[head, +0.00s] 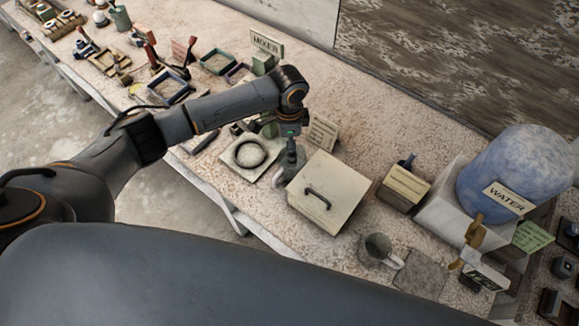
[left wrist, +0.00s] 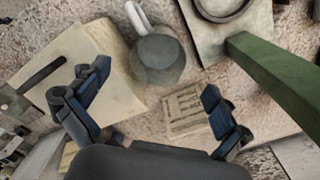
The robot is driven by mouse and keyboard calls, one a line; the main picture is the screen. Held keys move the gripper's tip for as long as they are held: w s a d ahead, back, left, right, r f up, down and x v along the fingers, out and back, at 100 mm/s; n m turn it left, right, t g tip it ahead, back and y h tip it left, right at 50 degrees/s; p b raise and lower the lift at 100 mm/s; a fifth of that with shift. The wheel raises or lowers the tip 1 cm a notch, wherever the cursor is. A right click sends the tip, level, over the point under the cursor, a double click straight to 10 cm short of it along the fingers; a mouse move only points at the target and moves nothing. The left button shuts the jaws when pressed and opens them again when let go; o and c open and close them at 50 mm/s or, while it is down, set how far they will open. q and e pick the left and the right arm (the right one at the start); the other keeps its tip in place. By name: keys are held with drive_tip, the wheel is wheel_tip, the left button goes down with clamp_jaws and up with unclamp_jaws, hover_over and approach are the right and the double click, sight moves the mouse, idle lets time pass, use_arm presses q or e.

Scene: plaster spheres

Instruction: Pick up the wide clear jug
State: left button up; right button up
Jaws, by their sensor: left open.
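My left gripper (head: 290,152) hangs over the bench between the lidded box and the ring plate. In the left wrist view its two fingers (left wrist: 155,108) are spread apart, with nothing between them. A grey, rounded jug with a pale handle (left wrist: 160,58) stands below and beyond the fingers, not touched. In the head view the gripper mostly hides that spot. Another grey, see-through-looking jug (head: 377,250) with a side handle stands near the front edge, right of the box. I cannot tell for certain which is the wide clear one. My right gripper is not in view.
A pale box with a dark handle (head: 328,192) stands right of my left gripper; a plate with a dark ring (head: 250,153) lies left. A small sign (left wrist: 185,110) and a green post (left wrist: 275,70) are close by. A blue water barrel (head: 515,170) stands at the right.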

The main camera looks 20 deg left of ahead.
sight(287, 170)
use_arm(q)
wheel_tip(287, 170, down, 10)
drive_tip(key=b, duration=0.6)
drive_tip(key=shift+f, duration=0.25)
drive_tip(key=shift+r, duration=0.1)
drive_tip(key=c, duration=1.4)
